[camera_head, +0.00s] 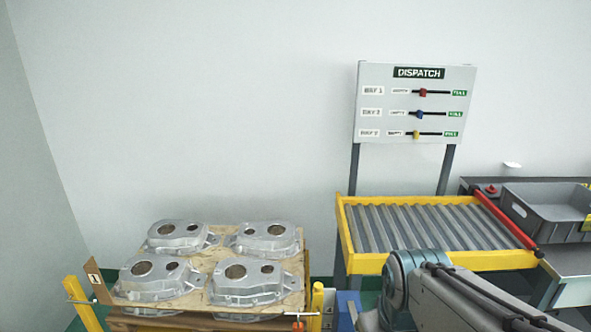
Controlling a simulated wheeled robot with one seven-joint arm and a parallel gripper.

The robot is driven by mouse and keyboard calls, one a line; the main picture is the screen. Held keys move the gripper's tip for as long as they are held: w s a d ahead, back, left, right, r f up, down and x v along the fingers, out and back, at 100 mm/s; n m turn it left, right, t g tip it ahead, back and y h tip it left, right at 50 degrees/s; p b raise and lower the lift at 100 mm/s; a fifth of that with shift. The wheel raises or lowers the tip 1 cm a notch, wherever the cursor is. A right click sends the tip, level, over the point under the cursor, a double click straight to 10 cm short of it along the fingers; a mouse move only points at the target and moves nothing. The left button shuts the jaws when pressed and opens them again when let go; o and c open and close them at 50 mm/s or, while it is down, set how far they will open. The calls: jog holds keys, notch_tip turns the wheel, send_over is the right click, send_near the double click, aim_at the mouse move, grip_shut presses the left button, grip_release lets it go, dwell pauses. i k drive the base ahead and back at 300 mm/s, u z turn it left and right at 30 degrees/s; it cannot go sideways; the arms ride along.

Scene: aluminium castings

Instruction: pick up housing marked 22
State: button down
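Several silvery cast aluminium housings sit on a wooden board at the lower left. One is at the back left (177,236), one at the back right (264,240), one at the front left (155,279) and one at the front right (251,283). Each shows a larger and a smaller round opening on top. No mark 22 can be read on any of them. My arm reaches in at the lower right, apart from the housings. My gripper is not in view.
A wooden plate marked 1 (95,279) and yellow posts (317,307) flank the board (214,256). A yellow-framed roller table (440,262) stands right of it, empty, with a red bar (505,218). A grey crate (546,216) is far right. A dispatch panel (414,104) stands behind.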

aim_at(145, 279)
jog(key=u, duration=1.3)
jog(key=k, duration=0.6)
jog(key=u, duration=0.75)
jog(key=i, duration=1.8)
jog(key=z, duration=0.8)
jog(key=i, duration=0.65)
jog(key=z, duration=0.7)
